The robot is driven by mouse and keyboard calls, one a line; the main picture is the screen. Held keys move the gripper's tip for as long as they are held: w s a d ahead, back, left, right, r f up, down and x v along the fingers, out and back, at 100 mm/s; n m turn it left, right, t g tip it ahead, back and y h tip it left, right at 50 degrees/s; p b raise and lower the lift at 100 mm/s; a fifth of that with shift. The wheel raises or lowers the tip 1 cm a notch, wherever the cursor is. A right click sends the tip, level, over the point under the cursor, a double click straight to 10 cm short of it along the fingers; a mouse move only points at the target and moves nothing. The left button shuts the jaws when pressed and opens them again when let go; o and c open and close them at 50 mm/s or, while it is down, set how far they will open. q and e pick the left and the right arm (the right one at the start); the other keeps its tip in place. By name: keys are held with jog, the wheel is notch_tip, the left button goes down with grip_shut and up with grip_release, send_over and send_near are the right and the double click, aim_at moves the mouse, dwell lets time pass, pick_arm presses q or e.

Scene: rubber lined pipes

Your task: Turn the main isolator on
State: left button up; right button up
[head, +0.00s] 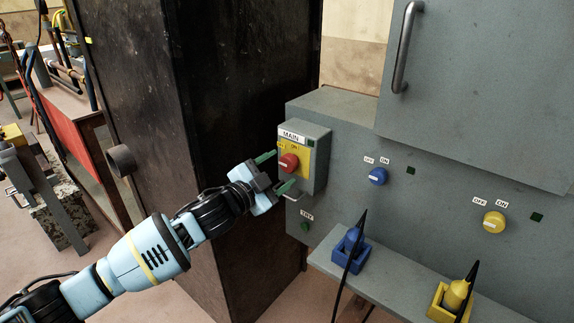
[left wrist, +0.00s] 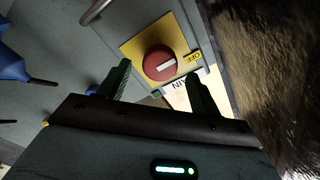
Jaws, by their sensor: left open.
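The main isolator is a red rotary knob (head: 289,162) on a yellow plate, on a grey box labelled MAIN (head: 318,140). In the left wrist view the red knob (left wrist: 159,63) shows a white bar pointing toward the OFF label (left wrist: 193,56). My left gripper (head: 276,172) is open, with its green fingertips close to the box, one above and one below the knob in the head view. In the left wrist view the fingers (left wrist: 160,85) stand apart on either side of the knob's near side. I cannot tell whether they touch it. My right gripper is not in view.
A blue knob (head: 378,176) and a yellow knob (head: 494,222) sit on the grey panel to the right. A shelf below carries a blue holder (head: 352,255) and a yellow holder (head: 446,303). A dark cabinet (head: 225,80) stands left.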

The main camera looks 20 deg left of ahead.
aim_at(286, 165)
pick_arm(q)
jog(key=shift+x, duration=1.9)
jog(key=c, duration=1)
